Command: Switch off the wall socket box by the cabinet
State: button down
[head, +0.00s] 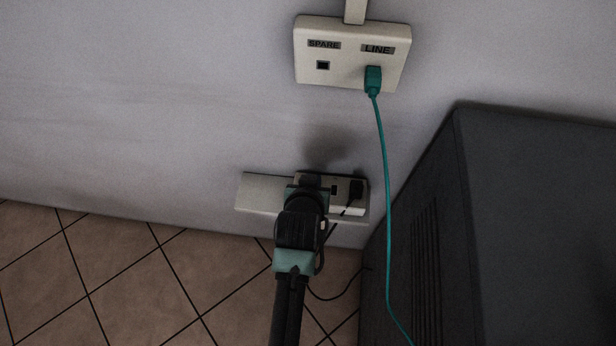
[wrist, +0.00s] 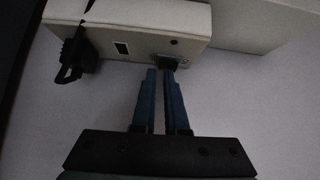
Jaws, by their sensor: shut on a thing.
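The pale wall socket box (head: 347,207) is low on the wall, left of the dark cabinet (head: 480,210). It also shows at the top of the wrist view (wrist: 140,14). A black plug (head: 355,188) sits in it, beside a square opening (wrist: 122,48). My gripper (head: 306,186) is at the box's left part and hides some of its face. In the wrist view its blue fingers (wrist: 166,72) are close together at a small dark part (wrist: 167,60) on the box face. They are shut on it; whether it is a switch or a plug is unclear.
A second box (head: 350,72), labelled SPARE and LINE, is higher on the wall. A green plug (head: 373,80) is in its LINE side, its green cable (head: 386,200) hanging down by the cabinet. A black cord (head: 335,298) loops low. Tiled floor (head: 120,280) at left is clear.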

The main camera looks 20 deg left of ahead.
jog(key=shift+s+d+f, duration=0.3)
jog(key=shift+d+f, duration=0.1)
jog(key=shift+f, duration=0.3)
jog(key=shift+s+a, duration=0.3)
jog(key=shift+a, duration=0.75)
jog(key=shift+w+r+p, duration=0.1)
jog(key=shift+r+p, duration=0.5)
jog(key=shift+p, duration=0.1)
jog(key=r+p, duration=0.2)
jog(key=r, duration=0.1)
jog(key=r+p, duration=0.1)
jog(key=shift+w+d+r+p, duration=0.2)
jog(key=shift+w+r+p, duration=0.1)
jog(key=shift+r+p, duration=0.05)
jog(key=p+v, duration=0.1)
jog(key=v, duration=0.8)
jog(key=shift+s+d+r, duration=0.2)
